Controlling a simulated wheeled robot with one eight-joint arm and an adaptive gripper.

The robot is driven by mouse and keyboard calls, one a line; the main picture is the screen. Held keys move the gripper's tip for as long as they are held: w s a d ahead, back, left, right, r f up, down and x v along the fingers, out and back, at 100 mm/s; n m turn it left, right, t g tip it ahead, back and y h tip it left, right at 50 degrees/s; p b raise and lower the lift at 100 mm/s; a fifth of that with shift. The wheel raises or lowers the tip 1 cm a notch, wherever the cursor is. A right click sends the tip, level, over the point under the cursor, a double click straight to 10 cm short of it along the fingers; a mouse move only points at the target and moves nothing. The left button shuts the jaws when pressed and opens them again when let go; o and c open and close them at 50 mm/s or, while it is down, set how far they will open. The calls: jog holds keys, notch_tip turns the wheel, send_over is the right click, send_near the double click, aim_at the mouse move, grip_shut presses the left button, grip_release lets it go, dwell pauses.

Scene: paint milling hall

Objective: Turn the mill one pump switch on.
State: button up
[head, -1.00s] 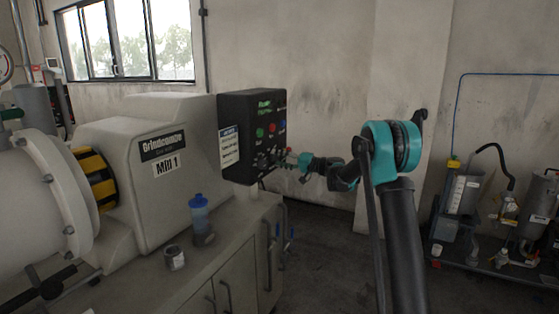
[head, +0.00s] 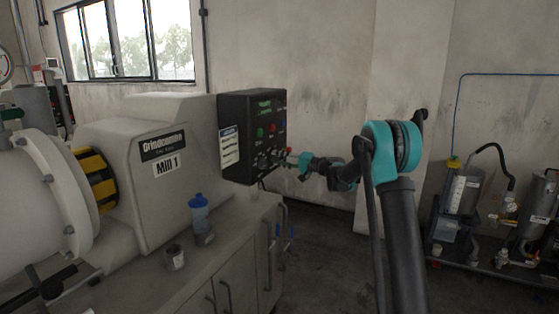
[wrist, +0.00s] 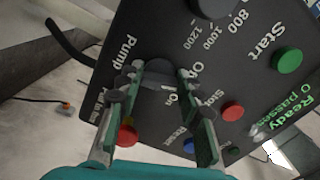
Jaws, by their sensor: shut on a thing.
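The black mill one control panel (head: 233,108) stands at the right end of the mill housing marked "Mill 1" (head: 150,180). In the wrist view the panel (wrist: 222,60) fills most of the picture, tilted. The dark pump switch (wrist: 150,74) sits by the words "Pump" and "On". My gripper (wrist: 160,82) has one finger on each side of the switch and is shut on it. The fingers partly hide the switch, so I cannot tell which way it points. In the head view my gripper (head: 285,161) is at the panel's lower part.
A green start button (wrist: 287,61), a red button (wrist: 232,111) and a speed dial (wrist: 212,8) are near my fingers. Another red part (wrist: 127,134) shows beside the left finger. A blue-capped bottle (head: 199,212) and a small can (head: 174,257) stand on the cabinet top.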

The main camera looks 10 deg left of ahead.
jog(key=shift+r+m, duration=0.1)
jog(key=shift+m, duration=4.8)
jog(key=shift+d, duration=0.1)
jog(key=o, duration=1.2)
jog(key=shift+c, duration=0.2)
jog(key=v, duration=1.2)
